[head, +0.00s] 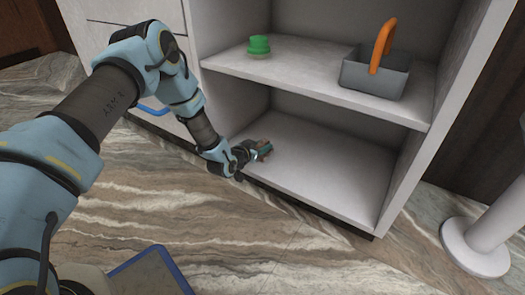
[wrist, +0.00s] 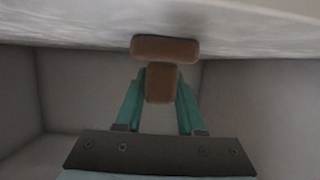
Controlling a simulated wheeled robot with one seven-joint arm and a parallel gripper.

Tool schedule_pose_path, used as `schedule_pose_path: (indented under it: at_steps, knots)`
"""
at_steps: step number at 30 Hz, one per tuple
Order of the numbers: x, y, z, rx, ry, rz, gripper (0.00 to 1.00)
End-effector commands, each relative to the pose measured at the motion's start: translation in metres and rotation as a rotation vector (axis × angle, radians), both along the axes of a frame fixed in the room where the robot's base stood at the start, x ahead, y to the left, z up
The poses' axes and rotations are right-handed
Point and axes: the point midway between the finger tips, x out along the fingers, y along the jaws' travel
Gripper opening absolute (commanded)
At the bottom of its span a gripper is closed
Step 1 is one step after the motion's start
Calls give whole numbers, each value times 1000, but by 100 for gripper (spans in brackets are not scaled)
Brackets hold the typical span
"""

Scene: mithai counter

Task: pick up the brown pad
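The brown pad (wrist: 165,48) shows in the wrist view as a wide rounded block with a narrower brown part below it. It is at or very near the pale shelf surface at the top of that view; I cannot tell whether it touches. My gripper (wrist: 161,86) has its two teal fingers on either side of the narrower part, seemingly against both its sides. In the head view my gripper (head: 263,150) is low over the front left of the lower shelf, and only a little of the brown pad (head: 265,142) shows beside it.
The lower shelf (head: 330,170) is otherwise bare, with free room to the right. The upper shelf (head: 310,78) above it holds a green object (head: 258,45) and a grey caddy (head: 372,78) with an orange handle. A white post (head: 485,245) stands at the right.

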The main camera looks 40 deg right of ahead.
Motion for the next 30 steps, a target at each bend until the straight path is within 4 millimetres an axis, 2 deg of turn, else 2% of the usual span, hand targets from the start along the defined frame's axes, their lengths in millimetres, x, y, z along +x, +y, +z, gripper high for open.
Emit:
schedule_pose_path:
  at_steps: [1,9,22,26,30]
  knots:
    - [0,0,0,0,0,0,31]
    - [0,0,0,0,0,0,0]
    - [0,0,4,-1,0,0,0]
    - [0,0,23,-2,-1,0,0]
    - [0,0,52,-2,-1,0,0]
